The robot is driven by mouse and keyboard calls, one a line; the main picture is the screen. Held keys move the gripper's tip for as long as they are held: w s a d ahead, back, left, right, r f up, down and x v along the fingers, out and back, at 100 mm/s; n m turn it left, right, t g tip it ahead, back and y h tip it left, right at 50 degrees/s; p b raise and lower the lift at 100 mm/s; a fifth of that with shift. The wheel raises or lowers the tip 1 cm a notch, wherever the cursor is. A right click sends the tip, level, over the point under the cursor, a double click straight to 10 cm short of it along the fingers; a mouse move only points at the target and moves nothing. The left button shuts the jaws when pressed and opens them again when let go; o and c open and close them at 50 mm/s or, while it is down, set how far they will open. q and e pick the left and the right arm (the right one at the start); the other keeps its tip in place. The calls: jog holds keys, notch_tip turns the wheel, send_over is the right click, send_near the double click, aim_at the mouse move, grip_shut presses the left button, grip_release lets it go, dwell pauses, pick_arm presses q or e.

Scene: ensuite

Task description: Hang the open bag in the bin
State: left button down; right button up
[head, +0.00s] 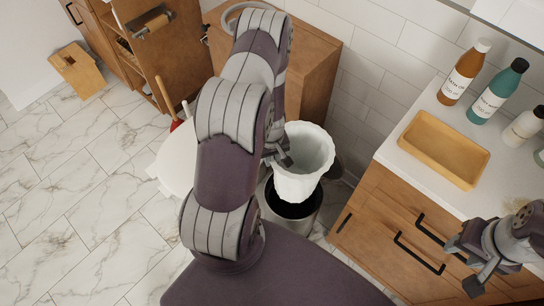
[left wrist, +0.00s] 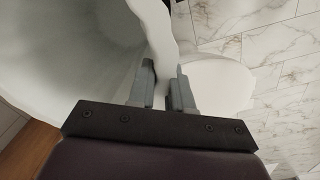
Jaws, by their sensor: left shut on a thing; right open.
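The open white bag (head: 308,165) hangs upright with its mouth up, just above the bin. Its wall also shows large in the left wrist view (left wrist: 60,60). My left gripper (head: 284,160) is shut on the bag's rim; in the left wrist view its two fingers (left wrist: 166,88) pinch the rim between them. The round bin (head: 308,225) stands on the floor with a dark open inside, and the bag's bottom overlaps its opening in the head view. I cannot tell whether the bag's bottom is inside the bin. My right gripper (head: 471,262) is open and empty near the vanity drawers.
A wooden vanity (head: 375,215) with dark handles stands right of the bin, with a yellow tray (head: 443,150) and several bottles on top. A white toilet (head: 178,160) is left of the bin. A wooden cabinet (head: 310,65) stands behind.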

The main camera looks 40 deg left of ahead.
aim_at(273, 181)
pick_arm(q)
notch_tip(273, 181, down, 19)
jog(key=b, duration=1.6)
jog(key=shift+r, duration=0.1)
jog(key=shift+w+d, duration=0.15)
jog(key=shift+w, duration=0.05)
jog(key=shift+p, duration=0.3)
grip_release()
dwell(0.3)
dwell(0.8)
